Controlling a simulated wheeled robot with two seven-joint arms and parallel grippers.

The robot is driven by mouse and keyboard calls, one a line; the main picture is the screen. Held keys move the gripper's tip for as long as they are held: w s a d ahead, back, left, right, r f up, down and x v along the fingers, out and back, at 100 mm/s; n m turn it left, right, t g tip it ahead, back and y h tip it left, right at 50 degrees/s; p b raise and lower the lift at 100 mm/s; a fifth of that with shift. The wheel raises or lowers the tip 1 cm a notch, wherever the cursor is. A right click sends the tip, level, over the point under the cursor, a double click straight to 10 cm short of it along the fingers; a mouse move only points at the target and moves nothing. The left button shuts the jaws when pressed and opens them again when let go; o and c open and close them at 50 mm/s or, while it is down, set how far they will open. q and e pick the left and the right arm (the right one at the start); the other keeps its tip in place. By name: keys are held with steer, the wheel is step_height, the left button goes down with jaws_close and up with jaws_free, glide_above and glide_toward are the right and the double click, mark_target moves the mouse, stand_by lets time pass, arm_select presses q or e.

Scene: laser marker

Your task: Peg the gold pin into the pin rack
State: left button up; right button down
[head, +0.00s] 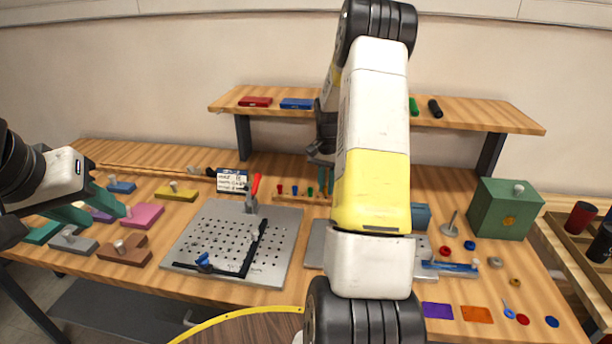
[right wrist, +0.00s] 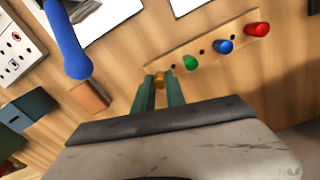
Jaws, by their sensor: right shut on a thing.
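The pin rack (head: 288,199) is a light wooden strip at the back of the bench. It holds a red pin (right wrist: 257,29), a blue pin (right wrist: 225,46) and a green pin (right wrist: 190,62), with small dark holes between them. My right gripper (right wrist: 160,84) is shut on the gold pin (right wrist: 160,80) at the rack's end, in line with the other pins. I cannot tell whether the gold pin's lower end is in a hole. In the head view my right arm hides part of this area. My left gripper (head: 106,216) is open and empty over the left bench.
A perforated metal plate (head: 190,248) with a red-handled clamp (head: 254,187) lies left of my right arm. A small sign (head: 232,180) stands behind it. A shelf (head: 330,110) spans the back above the rack. A green box (head: 502,210) stands right.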

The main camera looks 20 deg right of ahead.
steer(key=shift+f, duration=0.55)
stand_by(0.4)
steer(key=c, duration=1.3)
jaws_free()
step_height(320, 180, up, 8)
steer(key=shift+f, duration=0.15)
